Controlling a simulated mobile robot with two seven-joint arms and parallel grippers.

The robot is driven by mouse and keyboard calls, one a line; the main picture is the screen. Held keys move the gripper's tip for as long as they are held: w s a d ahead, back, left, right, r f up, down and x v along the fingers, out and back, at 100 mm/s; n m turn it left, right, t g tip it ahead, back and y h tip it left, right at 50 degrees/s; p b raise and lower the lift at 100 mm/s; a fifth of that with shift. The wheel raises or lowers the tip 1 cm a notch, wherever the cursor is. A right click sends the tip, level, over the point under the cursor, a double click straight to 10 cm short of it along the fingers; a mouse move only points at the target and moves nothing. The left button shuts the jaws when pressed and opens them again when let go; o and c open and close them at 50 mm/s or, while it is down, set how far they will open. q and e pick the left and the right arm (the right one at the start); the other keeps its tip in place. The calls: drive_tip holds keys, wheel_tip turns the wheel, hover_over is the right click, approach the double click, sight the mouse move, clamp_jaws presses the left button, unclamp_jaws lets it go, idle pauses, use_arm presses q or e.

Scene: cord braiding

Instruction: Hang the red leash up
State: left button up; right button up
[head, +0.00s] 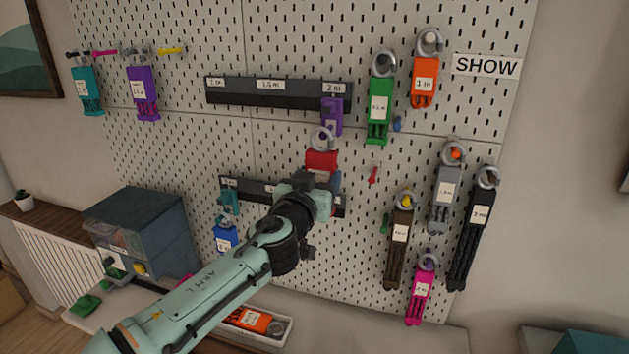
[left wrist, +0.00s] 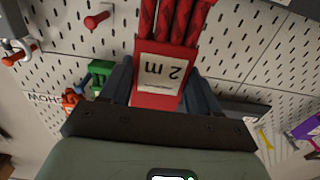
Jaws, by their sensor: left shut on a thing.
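The red leash (head: 322,161) is a folded bundle with a grey ring on top and a white label. My left gripper (head: 318,182) is shut on it and holds it in front of the pegboard, just above the lower dark rail (head: 262,189). In the left wrist view the red leash (left wrist: 165,75) sits between the two fingers, its label reading 2 m upside down. A bare red peg (head: 373,176) sticks out of the board to the right of the gripper; it also shows in the left wrist view (left wrist: 97,20). My right gripper is not in view.
An upper dark rail (head: 279,92) has 1 m, 1.5 m and 2 m labels, with a purple leash (head: 332,115) below its right end. Green (head: 379,110), brown (head: 399,246) and black (head: 472,238) leashes hang to the right. A white tray (head: 288,338) lies below with an orange leash.

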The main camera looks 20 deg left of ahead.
use_arm(q)
drive_tip(key=shift+w+p, duration=0.35)
drive_tip(key=shift+w, duration=1.35)
drive_tip(key=o, duration=0.4)
drive_tip(key=c, duration=0.3)
drive_tip(key=shift+f+b, duration=0.15)
drive_tip(key=shift+b, duration=0.3)
